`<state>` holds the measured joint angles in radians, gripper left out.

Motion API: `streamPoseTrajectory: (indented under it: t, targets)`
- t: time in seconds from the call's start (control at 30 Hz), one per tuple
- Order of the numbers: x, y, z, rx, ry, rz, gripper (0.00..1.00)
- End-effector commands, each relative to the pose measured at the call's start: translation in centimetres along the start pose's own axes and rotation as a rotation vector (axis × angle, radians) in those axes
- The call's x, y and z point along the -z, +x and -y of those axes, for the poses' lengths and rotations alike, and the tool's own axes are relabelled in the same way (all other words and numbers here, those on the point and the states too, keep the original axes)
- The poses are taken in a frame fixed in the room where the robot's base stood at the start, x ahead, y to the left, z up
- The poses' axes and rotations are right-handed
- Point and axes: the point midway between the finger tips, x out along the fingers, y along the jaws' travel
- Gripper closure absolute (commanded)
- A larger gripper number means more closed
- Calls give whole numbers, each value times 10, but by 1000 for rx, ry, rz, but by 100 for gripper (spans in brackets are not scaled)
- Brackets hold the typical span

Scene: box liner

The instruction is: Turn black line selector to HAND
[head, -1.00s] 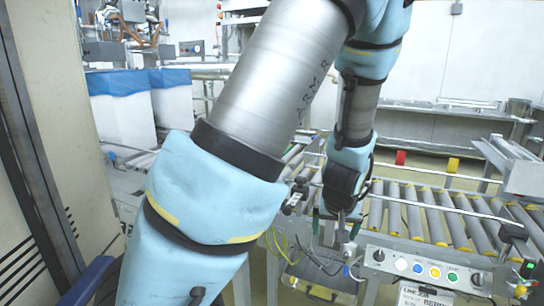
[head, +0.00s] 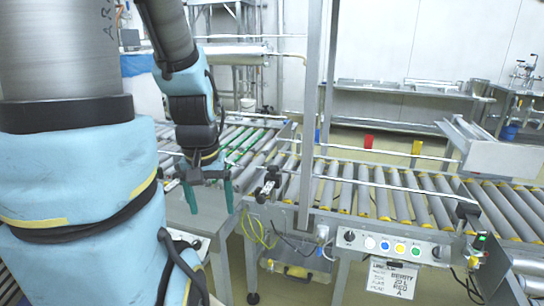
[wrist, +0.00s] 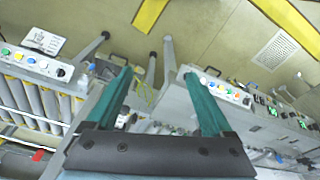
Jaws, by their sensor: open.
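The black selector (head: 349,237) is the leftmost control on a grey panel (head: 428,262) at the conveyor's front, in the head view. White, blue, yellow and green buttons lie to its right. The selector's pointer direction is too small to read. In the wrist view the same panel appears upside down at left, with the black selector (wrist: 61,72) at its near end. My gripper (head: 208,197) is open and empty, well left of the selector and apart from it. Its two green fingers also show in the wrist view (wrist: 157,75), pointing between two panels.
A second button panel (wrist: 222,91) is at right in the wrist view. A roller conveyor (head: 380,197) runs behind the first panel, with guide rails. A metal post (head: 311,130) stands between my gripper and the selector. A label plate (head: 391,279) hangs below the panel.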

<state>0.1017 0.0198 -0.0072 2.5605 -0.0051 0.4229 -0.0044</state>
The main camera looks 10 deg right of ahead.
Motion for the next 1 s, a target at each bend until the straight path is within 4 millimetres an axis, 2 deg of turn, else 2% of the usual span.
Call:
streamPoseTrajectory:
  t: [0.03, 0.17, 0.27, 0.33, 0.37, 0.47, 0.5, 0.57, 0.63, 0.7, 0.8, 0.9, 1.0]
  targets:
    - [0, 0, 0, 0, 0, 0, 21]
    - [7, 6, -4, -2, 7, -3, 36]
    - [29, 22, -22, -8, 31, -15, 47]
    - [54, 40, -44, -14, 54, -32, 55]
    - [66, 49, -57, -17, 67, -41, 55]
    - [106, 82, -109, -26, 111, -73, 55]
    - [119, 95, -131, -29, 128, -88, 55]
    - [136, 116, -168, -34, 156, -109, 55]
    - [151, 139, -215, -42, 190, -137, 55]
    - [160, 161, -261, -49, 225, -165, 55]
    - [163, 186, -321, -62, 269, -201, 55]
    - [161, 202, -364, -73, 303, -229, 55]
    - [158, 210, -390, -81, 320, -245, 55]
